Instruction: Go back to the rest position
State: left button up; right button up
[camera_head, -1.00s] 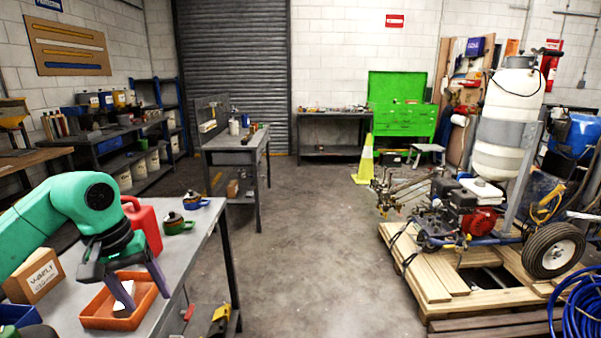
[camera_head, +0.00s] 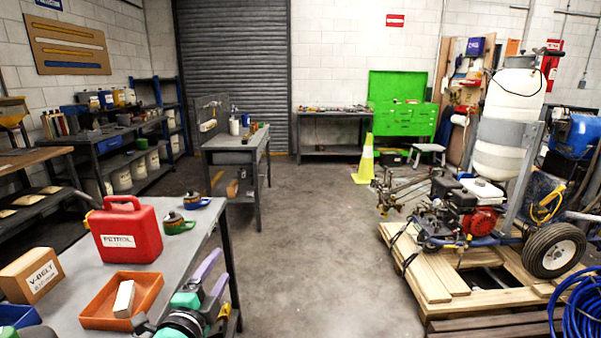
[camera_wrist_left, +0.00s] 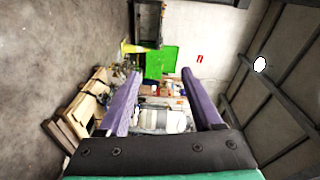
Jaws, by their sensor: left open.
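My left gripper (camera_head: 212,278) is low in the head view, just off the right edge of the near bench, with its purple fingers apart and nothing between them. In the left wrist view the gripper (camera_wrist_left: 160,95) is open and empty, facing the room, with the picture turned sideways. A white block (camera_head: 124,299) lies in the orange tray (camera_head: 148,283) on the bench, to the left of the gripper. My right gripper shows in neither view.
The grey bench (camera_head: 185,247) also carries a red petrol can (camera_head: 128,232), a V-belt box (camera_head: 31,275) and small oil cans (camera_head: 176,223). The line striper (camera_head: 480,205) stands on a wooden pallet (camera_head: 437,287) at right. The floor between is clear.

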pick_arm(q)
jog(key=s+a+f+n+g+y, duration=0.1)
jog(key=s+a+f+n+g, duration=0.3)
jog(key=f, duration=0.4)
jog(key=s+a+f+n+g+y, duration=0.1)
jog(key=s+a+f+n+g, duration=0.1)
jog(key=s+f+n+g, duration=0.75)
jog(key=s+f+n, duration=0.2)
jog(key=s+f, duration=0.6)
jog(key=s+f+g, duration=0.2)
jog(key=s+f, duration=0.1)
jog(key=f, duration=1.7)
jog(key=s+a+f, duration=0.2)
jog(key=s+f, duration=1.4)
jog(key=s, duration=0.1)
jog(key=shift+s+a+f+m+g, duration=0.15)
jog(key=shift+s+a+m+g, duration=0.2)
jog(key=shift+g, duration=0.1)
